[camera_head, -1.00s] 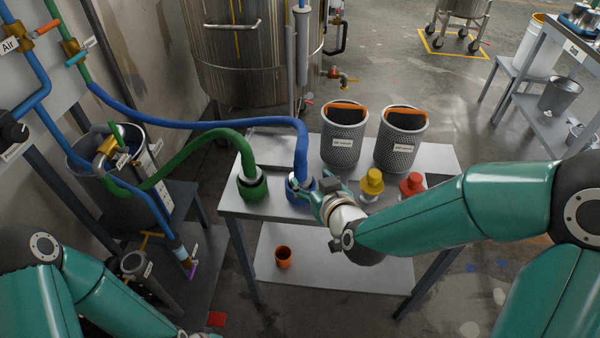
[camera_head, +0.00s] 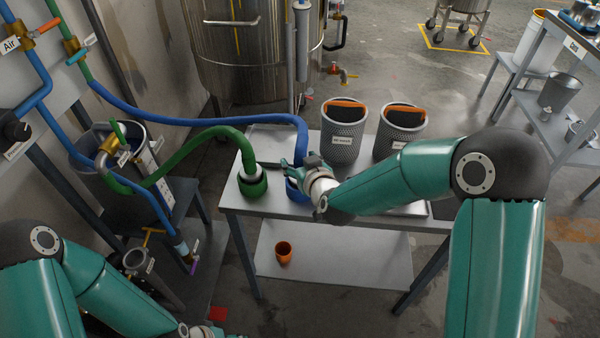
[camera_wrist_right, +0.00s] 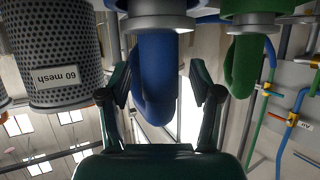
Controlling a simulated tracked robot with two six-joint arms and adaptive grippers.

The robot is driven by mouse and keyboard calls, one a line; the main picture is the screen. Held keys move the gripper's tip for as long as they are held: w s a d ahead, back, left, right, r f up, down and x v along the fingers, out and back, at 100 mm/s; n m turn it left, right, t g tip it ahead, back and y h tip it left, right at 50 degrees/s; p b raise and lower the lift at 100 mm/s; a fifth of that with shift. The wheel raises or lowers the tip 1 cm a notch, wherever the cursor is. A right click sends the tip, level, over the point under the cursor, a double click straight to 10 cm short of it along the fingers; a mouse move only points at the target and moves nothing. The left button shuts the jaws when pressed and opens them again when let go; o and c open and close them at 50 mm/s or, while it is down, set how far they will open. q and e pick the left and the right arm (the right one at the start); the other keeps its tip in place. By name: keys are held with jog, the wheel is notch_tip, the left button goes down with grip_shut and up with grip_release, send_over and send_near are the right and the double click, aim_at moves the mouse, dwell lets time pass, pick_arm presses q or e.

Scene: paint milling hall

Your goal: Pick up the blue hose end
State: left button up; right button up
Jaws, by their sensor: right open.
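The blue hose end (camera_head: 293,190) stands upright at the left part of the grey table, its hose rising and bending left to the wall. My right gripper (camera_head: 288,166) is at it, partly hiding it from the head view. In the right wrist view, which looks upside down, the blue hose (camera_wrist_right: 155,70) passes between the two spread fingers of my right gripper (camera_wrist_right: 160,82). The gripper is open, and no firm contact shows. Of my left arm, only links show at the lower left; its fingers are out of frame.
A green hose end (camera_head: 252,183) stands close left of the blue one. Two mesh baskets (camera_head: 343,140) (camera_head: 398,132) stand at the back of the table (camera_head: 233,203). An orange cup (camera_head: 284,252) is on the lower shelf. A steel tank (camera_head: 245,70) stands behind.

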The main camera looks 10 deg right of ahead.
grip_shut()
jog(key=shift+r, duration=0.2)
dwell(0.4)
jog(key=shift+r, duration=0.55)
notch_tip(320, 180, up, 8)
jog(key=shift+f+p, duration=0.1)
jog(key=shift+p, duration=0.5)
notch_tip(320, 180, up, 10)
jog(key=p, duration=0.4)
notch_tip(320, 180, up, 7)
jog(key=p, duration=0.8)
send_over(300, 147)
jog(key=shift+s+r, duration=0.15)
jog(key=shift+r, duration=0.05)
